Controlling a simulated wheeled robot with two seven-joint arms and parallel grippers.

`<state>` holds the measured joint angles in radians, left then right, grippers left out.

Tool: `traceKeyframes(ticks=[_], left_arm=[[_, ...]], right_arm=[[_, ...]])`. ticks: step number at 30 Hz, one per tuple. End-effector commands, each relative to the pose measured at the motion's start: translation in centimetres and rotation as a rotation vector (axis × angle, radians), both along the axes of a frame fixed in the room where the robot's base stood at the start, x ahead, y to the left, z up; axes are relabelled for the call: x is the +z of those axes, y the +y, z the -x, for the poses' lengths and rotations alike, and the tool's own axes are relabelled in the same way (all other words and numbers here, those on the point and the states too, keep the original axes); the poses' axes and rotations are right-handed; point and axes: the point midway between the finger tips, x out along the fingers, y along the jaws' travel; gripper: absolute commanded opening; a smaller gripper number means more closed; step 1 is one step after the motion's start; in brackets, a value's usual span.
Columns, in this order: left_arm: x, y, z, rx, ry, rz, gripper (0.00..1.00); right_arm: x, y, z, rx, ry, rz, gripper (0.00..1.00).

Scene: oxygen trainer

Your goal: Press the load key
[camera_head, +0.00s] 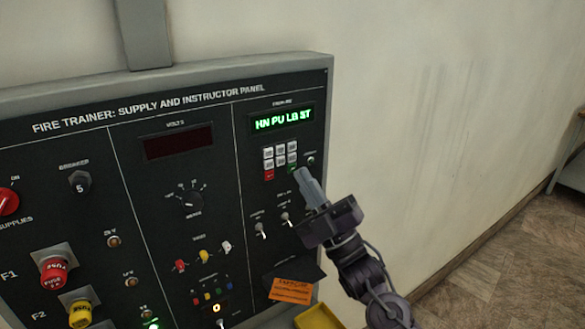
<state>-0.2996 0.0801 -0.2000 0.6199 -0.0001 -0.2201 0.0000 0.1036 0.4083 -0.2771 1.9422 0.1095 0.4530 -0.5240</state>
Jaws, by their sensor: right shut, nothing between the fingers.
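The keypad (280,157) sits at the upper right of the black panel, below a green lit display (283,120). It has several white keys, a red key (269,175) at its lower left and a green key (292,169) at its lower right. The key labels are too small to read, so I cannot tell which is the load key. My right gripper (303,175) is shut and empty, its tips just right of and below the green key. I cannot tell whether they touch the panel. My left gripper is not in view.
Toggle switches (261,229) stand below the keypad, left of my right gripper. A rotary knob (192,198), a dark red display (179,142) and red and yellow fuse caps (53,270) are further left. An orange label (291,290) and a yellow bin (318,318) are below. Bare wall lies right.

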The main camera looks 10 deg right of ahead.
Motion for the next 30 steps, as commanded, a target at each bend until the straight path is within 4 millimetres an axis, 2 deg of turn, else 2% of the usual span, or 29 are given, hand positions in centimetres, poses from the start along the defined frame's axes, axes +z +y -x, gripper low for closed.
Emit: traceKeyframes(ticks=[30], left_arm=[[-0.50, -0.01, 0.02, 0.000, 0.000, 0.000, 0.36]], right_arm=[[0.00, 0.36, -0.97, 0.000, 0.000, 0.000, 0.00]])
